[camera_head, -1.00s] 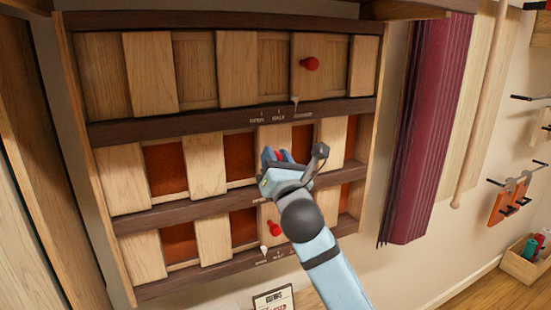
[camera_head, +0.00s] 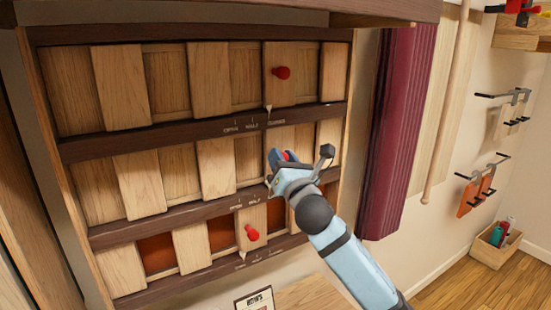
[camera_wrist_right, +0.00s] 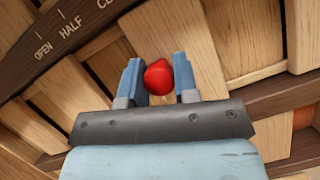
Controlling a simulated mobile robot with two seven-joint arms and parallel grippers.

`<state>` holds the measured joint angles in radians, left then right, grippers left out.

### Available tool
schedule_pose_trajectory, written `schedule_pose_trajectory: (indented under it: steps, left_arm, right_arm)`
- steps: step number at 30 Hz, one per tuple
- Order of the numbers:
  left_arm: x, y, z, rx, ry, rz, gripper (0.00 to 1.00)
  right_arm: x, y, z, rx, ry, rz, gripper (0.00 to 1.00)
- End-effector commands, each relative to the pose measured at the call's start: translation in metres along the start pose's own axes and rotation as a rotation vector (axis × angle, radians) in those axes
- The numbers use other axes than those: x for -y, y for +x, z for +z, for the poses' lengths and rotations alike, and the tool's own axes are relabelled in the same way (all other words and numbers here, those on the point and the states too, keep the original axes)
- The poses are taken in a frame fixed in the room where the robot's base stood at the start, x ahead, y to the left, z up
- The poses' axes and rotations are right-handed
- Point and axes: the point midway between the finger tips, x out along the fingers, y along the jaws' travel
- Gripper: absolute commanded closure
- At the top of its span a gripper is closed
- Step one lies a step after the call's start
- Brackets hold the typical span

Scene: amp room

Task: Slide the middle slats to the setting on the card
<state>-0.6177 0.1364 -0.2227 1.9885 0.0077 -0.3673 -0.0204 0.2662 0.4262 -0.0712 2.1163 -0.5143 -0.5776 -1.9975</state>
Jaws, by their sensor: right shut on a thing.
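The middle row of slats (camera_head: 139,183) sits in the wall frame between two dark rails. Its gaps now show pale wood, with no rust-red backing visible. My right gripper (camera_head: 285,160) is shut on the middle row's red knob, which shows between the fingers in the right wrist view (camera_wrist_right: 158,77). The middle row's scale on the rail below (camera_head: 245,204) shows OPEN and HALF; its right part and pointer are hidden by my right arm. The card (camera_head: 256,299) is at the bottom edge, cut off, and its setting is unreadable. My left gripper is out of view.
The top row (camera_head: 120,87) shows wood in its gaps and its pointer is near CLOSED. The bottom row (camera_head: 192,247) has rust-red gaps, a red knob (camera_head: 252,233) and its pointer at the left of its scale. A maroon curtain (camera_head: 398,130) hangs at right.

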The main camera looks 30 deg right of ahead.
Motion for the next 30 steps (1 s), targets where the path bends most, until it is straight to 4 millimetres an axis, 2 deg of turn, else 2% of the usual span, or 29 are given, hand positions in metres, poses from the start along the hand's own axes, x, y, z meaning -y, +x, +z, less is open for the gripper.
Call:
schedule_pose_trajectory:
  steps: [3, 4, 6, 7, 15, 19, 23, 30]
  left_arm:
    - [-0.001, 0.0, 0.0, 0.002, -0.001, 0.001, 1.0]
    - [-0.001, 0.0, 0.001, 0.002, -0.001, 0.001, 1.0]
    - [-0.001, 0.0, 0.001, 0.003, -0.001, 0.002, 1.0]
    - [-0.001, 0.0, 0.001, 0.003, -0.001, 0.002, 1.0]
    - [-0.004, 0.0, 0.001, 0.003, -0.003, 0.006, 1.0]
    - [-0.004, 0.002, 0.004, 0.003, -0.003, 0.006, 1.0]
    - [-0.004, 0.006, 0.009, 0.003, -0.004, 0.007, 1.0]
    - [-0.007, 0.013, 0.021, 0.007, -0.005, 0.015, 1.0]
  right_arm:
    - [0.002, 0.001, 0.002, 0.004, -0.002, -0.003, 1.0]
    - [0.002, 0.001, 0.002, 0.004, -0.002, -0.003, 0.67]
    - [0.002, 0.001, 0.002, 0.004, -0.002, -0.003, 0.51]
    - [0.001, 0.001, 0.002, 0.004, -0.002, -0.003, 0.46]
    - [0.001, 0.0, 0.001, 0.003, -0.001, -0.001, 0.46]
    - [0.001, -0.009, 0.0, 0.003, -0.003, 0.0, 0.46]
    - [0.002, -0.032, -0.002, 0.002, -0.003, 0.0, 0.46]
    - [0.002, -0.088, -0.002, 0.001, -0.003, 0.0, 0.46]
